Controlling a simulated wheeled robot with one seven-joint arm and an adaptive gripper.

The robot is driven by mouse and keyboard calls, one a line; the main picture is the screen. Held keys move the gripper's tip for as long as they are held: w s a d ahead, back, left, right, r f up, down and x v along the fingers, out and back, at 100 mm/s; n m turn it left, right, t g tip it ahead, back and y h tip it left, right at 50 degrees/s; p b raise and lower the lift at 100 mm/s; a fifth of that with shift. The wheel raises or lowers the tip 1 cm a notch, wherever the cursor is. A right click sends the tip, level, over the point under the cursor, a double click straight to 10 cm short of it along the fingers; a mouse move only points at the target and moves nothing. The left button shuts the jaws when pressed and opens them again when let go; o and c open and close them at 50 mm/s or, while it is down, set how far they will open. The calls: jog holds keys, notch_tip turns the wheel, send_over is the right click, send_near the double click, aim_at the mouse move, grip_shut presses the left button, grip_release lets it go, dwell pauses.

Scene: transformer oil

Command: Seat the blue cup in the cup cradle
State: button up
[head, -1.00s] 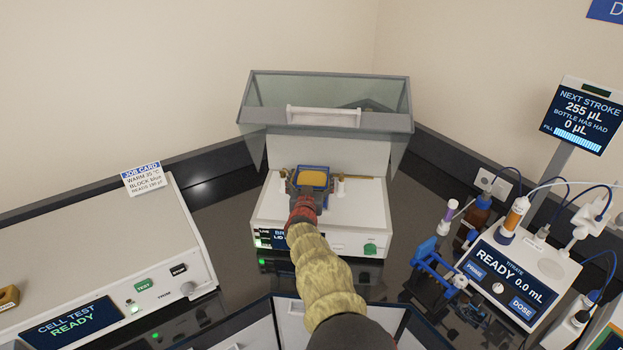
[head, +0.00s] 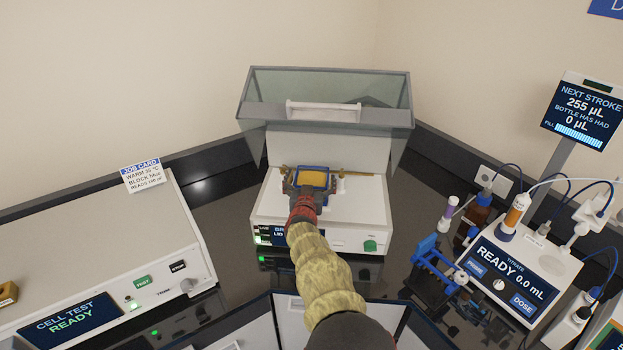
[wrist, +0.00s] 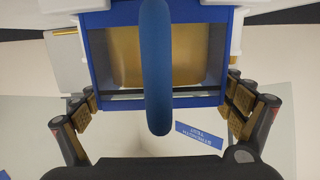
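The blue cup (wrist: 98,62) has amber liquid in it and a blue loop handle (wrist: 156,70) facing my wrist camera. In the head view the cup (head: 313,179) is level over the white tester (head: 268,200), between brass rods (head: 352,174) at its left and right.
The tester's clear lid (head: 325,90) stands open above and behind. A cell test unit (head: 110,250) stands at the left. A titrator (head: 525,265), a blue rack (head: 432,262) and bottles stand at the right. Dark bench shows on both sides of the tester.

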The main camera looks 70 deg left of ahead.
jog(key=shift+f, duration=0.1)
jog(key=shift+f, duration=0.25)
notch_tip(320, 180, up, 10)
jog(key=shift+r, duration=0.2)
dwell(0.3)
dwell(0.4)
